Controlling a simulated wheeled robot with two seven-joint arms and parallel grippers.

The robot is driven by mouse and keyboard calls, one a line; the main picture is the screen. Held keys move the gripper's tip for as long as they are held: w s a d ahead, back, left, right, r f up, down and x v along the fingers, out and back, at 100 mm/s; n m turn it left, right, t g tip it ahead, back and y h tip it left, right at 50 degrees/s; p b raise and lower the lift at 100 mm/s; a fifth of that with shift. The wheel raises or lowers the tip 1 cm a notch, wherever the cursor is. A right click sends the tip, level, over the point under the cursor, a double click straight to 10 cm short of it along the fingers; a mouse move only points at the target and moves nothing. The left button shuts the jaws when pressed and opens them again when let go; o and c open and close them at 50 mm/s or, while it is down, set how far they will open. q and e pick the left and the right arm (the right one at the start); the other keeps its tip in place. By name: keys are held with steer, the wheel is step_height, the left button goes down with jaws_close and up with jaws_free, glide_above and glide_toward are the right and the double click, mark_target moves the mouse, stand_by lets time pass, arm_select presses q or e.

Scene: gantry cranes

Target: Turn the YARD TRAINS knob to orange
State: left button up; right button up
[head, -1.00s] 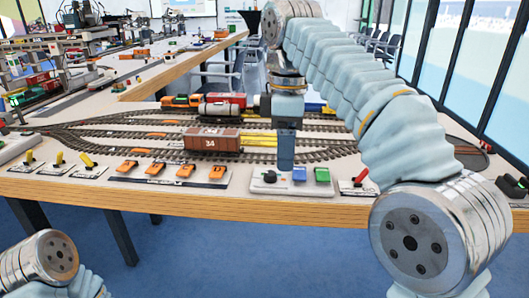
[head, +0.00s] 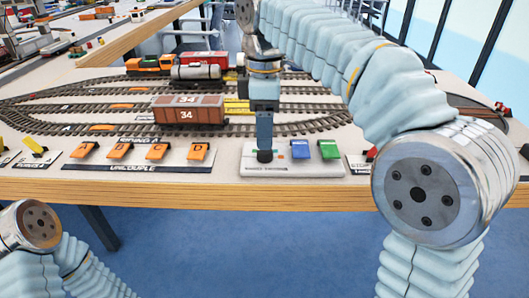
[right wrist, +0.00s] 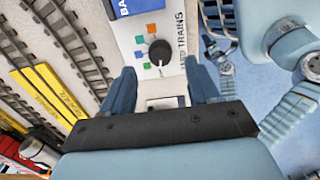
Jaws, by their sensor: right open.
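The YARD TRAINS knob (right wrist: 160,53) is round and black, on a white panel (right wrist: 170,18). Its pale pointer line points towards the bottom of the right wrist view. In the head view the knob (head: 264,156) shows dark just below my right gripper (head: 264,146). In the right wrist view my right gripper (right wrist: 162,84) is open, one finger on each side, with the knob ahead between them and no visible contact. My left gripper is out of view.
The orange UNCOUPLE switches (head: 157,151) are on the left. A brown wagon (head: 188,112) stands on the tracks behind. The table's front edge (head: 200,190) is close.

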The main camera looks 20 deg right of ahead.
mark_target(265, 154)
step_height(265, 154, down, 4)
steer(key=shift+f+b, duration=0.25)
steer(key=shift+b, duration=0.2)
steer(key=c, duration=1)
steer(key=shift+c, duration=0.2)
